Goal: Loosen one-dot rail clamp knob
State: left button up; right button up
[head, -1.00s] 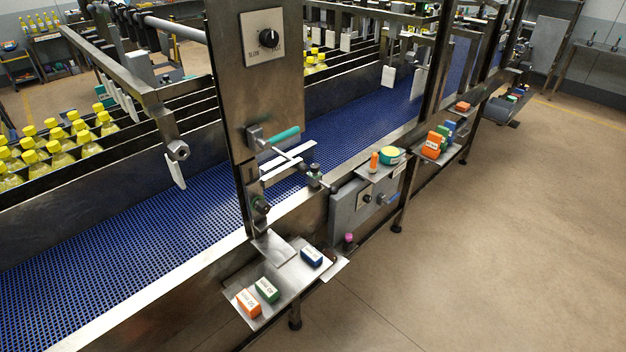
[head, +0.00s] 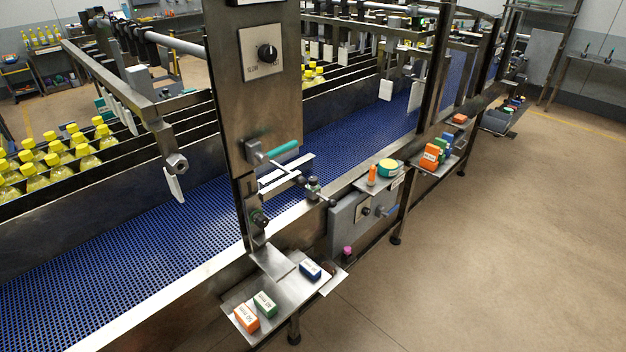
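Several dark knobs show near the steel post beside the blue conveyor. One (head: 259,220) is on a bracket low on the post. Another (head: 313,184) stands on the guide rail hardware at the belt edge, and a small dark knob (head: 333,202) is at the end of a thin rod. No dots can be made out on them, so I cannot tell which is the one-dot rail clamp knob. A teal-handled lever (head: 284,148) sticks out from the post above them. Neither of my grippers is in view.
A steel shelf (head: 283,292) below the post holds orange, green and blue labelled blocks. A speed dial (head: 266,52) is on the post. A grey box (head: 345,222) hangs on the conveyor's side. Yellow-capped bottles (head: 60,150) stand in lanes at left. Floor at right is clear.

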aim_at(313, 181)
jog(key=z, duration=2)
jog(key=i, duration=1.15)
jog(key=u, duration=2.05)
